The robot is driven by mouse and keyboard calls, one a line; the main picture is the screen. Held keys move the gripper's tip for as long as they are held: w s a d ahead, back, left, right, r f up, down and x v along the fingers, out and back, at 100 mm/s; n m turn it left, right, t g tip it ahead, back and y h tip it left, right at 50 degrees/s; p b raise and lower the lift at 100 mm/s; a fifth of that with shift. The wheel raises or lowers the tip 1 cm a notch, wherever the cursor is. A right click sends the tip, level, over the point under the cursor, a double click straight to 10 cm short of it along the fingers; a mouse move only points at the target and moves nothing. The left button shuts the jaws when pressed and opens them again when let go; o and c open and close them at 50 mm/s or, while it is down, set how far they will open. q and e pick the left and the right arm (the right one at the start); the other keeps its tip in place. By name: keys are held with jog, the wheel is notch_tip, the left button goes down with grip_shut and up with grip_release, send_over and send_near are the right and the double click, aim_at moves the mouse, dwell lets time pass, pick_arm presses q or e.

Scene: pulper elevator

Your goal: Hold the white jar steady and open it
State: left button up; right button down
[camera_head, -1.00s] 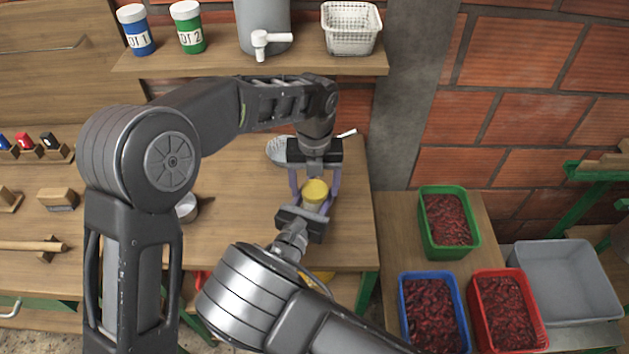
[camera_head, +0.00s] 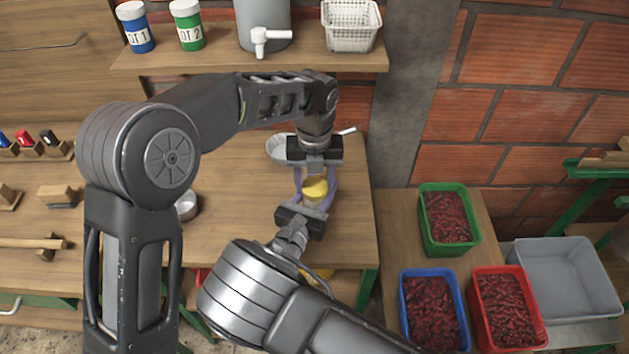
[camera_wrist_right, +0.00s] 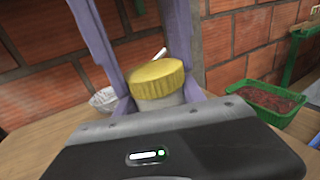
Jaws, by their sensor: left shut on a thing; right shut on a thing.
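The white jar (camera_wrist_right: 160,101) with its ribbed yellow lid (camera_wrist_right: 157,78) stands upright between my two grippers. In the head view the yellow lid (camera_head: 314,188) shows near the table's right end, with little of the jar's body (camera_head: 313,203) visible below it. My left gripper (camera_head: 315,182) reaches from the far side and above, its purple fingers shut on either side of the lid. My right gripper (camera_head: 312,204) comes from the near side and is shut around the jar's body below the lid. The finger contacts are partly hidden.
A pale strainer-like bowl (camera_head: 277,150) lies just behind the jar on the wooden table (camera_head: 240,220). A small metal cup (camera_head: 187,206) stands to the left. Green (camera_head: 449,220), blue (camera_head: 433,308) and red (camera_head: 508,308) crates of red beans are at the right. A shelf (camera_head: 200,64) spans the back.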

pick_arm(q)
jog(key=n, duration=1.2)
jog(key=shift+n, duration=0.3)
jog(key=n, duration=0.5)
jog(key=shift+r, duration=0.1)
jog(key=n, duration=0.2)
jog(key=shift+n, duration=0.4)
jog(key=n, duration=0.6)
jog(key=shift+n, duration=0.3)
jog(key=o, duration=1.5)
jog(key=shift+o, duration=0.2)
jog(key=shift+r, duration=0.1)
